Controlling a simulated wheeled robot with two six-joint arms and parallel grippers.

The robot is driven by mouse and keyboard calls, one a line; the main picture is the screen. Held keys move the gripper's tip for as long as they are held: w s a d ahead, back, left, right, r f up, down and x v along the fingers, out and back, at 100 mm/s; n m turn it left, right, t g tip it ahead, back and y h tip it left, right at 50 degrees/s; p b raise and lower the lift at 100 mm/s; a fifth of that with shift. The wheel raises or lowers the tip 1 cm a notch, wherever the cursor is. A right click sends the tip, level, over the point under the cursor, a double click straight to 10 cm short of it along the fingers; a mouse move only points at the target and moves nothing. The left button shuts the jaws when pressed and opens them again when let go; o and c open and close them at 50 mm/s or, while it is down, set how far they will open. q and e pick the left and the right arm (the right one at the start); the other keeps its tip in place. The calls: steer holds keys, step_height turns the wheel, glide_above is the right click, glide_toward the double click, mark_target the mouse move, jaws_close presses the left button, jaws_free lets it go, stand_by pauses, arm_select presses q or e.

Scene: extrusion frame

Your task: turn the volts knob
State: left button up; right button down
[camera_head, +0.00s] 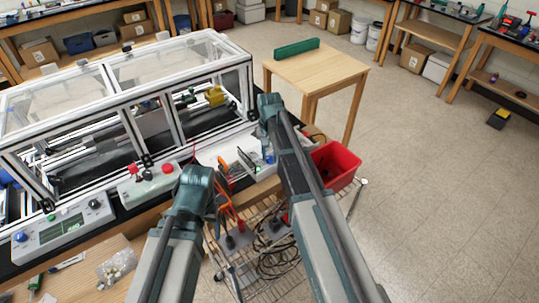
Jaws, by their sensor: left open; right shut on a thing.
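A grey-white device with a small display (65,229) stands at the bench's left front. It has a blue round knob (20,237) at its left end and a dark knob (95,204) at its right end. The labels are too small to read, so I cannot tell which is the volts knob. My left arm rises from the bottom centre and ends in a teal joint right of the device. My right arm reaches further up, to a teal joint beside the bench's right end. I cannot make out either gripper's fingers; the arms hide that area.
A clear-walled extrusion enclosure (130,57) fills the bench behind the device. A control box (150,186) with red buttons stands in front of it. A red bin (337,165) is right of my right arm.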

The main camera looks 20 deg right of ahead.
mark_target(269, 157)
stand_by(0.5)
steer(key=c, duration=0.6)
jaws_free()
steer(key=shift+r, duration=0.1)
step_height(269, 157, up, 14)
steer(key=p, duration=1.4)
steer(key=shift+f, duration=0.2)
